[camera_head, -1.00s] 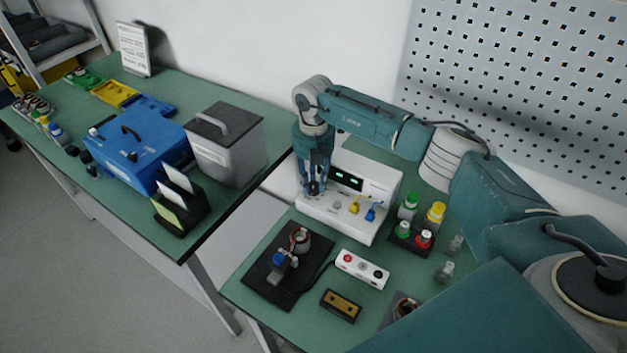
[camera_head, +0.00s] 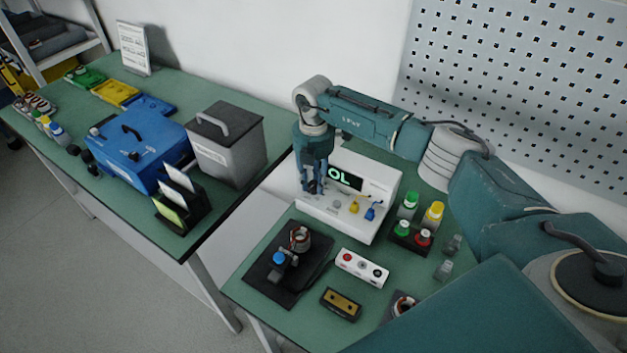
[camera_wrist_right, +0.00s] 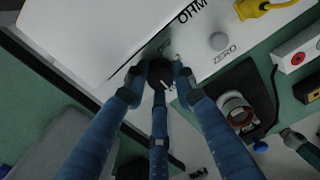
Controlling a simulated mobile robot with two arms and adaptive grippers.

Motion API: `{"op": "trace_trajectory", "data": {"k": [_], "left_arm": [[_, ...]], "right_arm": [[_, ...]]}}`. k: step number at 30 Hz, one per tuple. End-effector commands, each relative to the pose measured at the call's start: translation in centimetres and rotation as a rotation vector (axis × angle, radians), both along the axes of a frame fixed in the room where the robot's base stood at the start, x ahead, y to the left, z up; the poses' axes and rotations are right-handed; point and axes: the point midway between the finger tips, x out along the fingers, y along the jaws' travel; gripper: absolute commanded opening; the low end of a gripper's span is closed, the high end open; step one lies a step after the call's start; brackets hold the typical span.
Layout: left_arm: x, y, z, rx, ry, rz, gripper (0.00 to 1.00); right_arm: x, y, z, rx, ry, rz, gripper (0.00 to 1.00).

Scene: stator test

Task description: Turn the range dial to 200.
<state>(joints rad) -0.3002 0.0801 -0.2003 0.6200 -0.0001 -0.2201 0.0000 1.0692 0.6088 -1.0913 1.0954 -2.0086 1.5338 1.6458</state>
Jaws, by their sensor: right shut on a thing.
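The white meter (camera_head: 346,212) stands on the right green bench, with "OL" lit in green on its display (camera_head: 345,178). My right gripper (camera_head: 313,186) reaches down to the left part of the meter's front. In the right wrist view, my right gripper (camera_wrist_right: 157,82) is shut around the black range dial (camera_wrist_right: 161,73). A white mark shows on the dial; the range numbers around it are hidden or too small to read. The ZERO knob (camera_wrist_right: 219,41) and the OHM lettering are beside it. My left gripper is not in view.
A yellow plug (camera_head: 354,207) and a blue plug (camera_head: 370,214) sit in the meter's front. A black plate (camera_head: 262,283) with a wound stator (camera_head: 299,240), a white box with buttons (camera_head: 362,267) and a rack with coloured caps (camera_head: 405,238) are close by.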

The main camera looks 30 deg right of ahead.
Motion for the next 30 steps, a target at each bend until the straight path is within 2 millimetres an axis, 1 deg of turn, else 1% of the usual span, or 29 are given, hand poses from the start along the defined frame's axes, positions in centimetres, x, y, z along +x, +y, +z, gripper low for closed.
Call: {"op": "trace_trajectory", "data": {"k": [1, 4, 5, 6, 7, 8, 18, 21, 23, 26, 30], "left_arm": [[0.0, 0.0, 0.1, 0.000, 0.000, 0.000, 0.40], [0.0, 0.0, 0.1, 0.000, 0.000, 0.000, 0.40], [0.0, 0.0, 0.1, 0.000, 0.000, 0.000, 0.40], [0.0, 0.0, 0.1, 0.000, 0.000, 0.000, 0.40], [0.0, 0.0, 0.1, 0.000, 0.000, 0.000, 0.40], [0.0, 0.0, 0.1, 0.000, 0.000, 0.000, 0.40], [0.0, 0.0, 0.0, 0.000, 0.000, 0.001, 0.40], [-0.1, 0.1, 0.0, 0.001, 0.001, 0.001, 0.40], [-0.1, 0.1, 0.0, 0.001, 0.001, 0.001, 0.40], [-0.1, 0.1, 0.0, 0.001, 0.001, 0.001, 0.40], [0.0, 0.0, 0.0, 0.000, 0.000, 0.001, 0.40]], "right_arm": [[0.5, -0.3, 0.5, -0.003, -0.015, -0.006, 0.00], [0.5, -0.3, 0.5, -0.002, -0.015, -0.005, 0.00], [0.5, -0.3, 0.5, -0.002, -0.015, -0.005, 0.28], [0.5, -0.3, 0.5, -0.003, -0.015, -0.005, 0.36], [0.5, -0.3, 0.5, -0.002, -0.014, -0.005, 0.42], [0.4, -0.3, 0.5, -0.002, -0.013, -0.004, 0.45], [0.1, -0.2, 0.1, -0.002, -0.004, -0.002, 0.45], [0.1, -0.2, 0.5, -0.002, -0.004, -0.002, 0.45], [0.2, -0.2, 1.0, -0.002, -0.004, -0.002, 0.45], [0.2, -0.2, 2.7, -0.002, -0.007, -0.001, 0.45], [0.3, -0.1, 5.8, -0.002, -0.010, -0.002, 0.45]]}}
